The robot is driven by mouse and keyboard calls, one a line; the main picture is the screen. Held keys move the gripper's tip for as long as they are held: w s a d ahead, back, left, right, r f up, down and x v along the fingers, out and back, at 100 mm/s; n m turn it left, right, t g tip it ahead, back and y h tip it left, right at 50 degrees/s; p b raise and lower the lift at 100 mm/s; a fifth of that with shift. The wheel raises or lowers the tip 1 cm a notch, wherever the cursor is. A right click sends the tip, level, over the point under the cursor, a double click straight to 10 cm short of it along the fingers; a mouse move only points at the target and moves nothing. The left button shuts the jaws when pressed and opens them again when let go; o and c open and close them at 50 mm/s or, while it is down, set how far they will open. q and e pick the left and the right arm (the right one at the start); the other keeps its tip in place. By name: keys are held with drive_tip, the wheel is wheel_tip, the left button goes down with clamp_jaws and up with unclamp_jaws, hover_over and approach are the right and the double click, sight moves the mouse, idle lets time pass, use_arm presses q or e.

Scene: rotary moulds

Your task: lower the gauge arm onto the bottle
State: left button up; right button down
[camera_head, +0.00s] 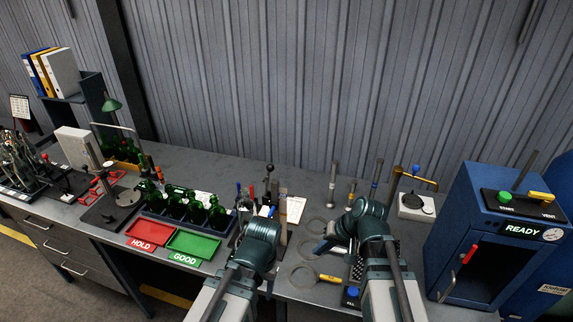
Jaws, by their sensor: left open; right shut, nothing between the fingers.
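A white box with a round disc on top (416,206) stands at the back right of the bench. A brass-coloured arm with a blue knob (415,170) reaches over it from a post. I cannot tell whether this is the gauge. Another stand with a dark base (107,212), an upright column and a pale round plate (129,196) stands at the left. Green bottles (195,210) stand in a dark rack in the middle. My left gripper (263,206) is open behind its wrist, partly hidden. My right gripper (335,235) is shut and empty, also partly hidden.
A red HOLD tray (153,234) and a green GOOD tray (192,247) lie before the rack. A blue oven-like cabinet marked READY (478,220) blocks the right end.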

drive_tip(key=w+a+r+m+t+y, duration=0.1)
drive_tip(key=w+r+m+t+y, duration=0.3)
drive_tip(key=w+r, duration=0.35)
wheel_tip(320, 180, up, 8)
drive_tip(key=m+t+y+b, duration=0.2)
drive_tip(key=t+y, duration=0.2)
hover_over(268, 182)
drive_tip(key=d, duration=0.5)
drive_tip(key=shift+s+r, duration=0.2)
drive_tip(key=shift+s, duration=0.25)
drive_tip(key=shift+p, duration=0.4)
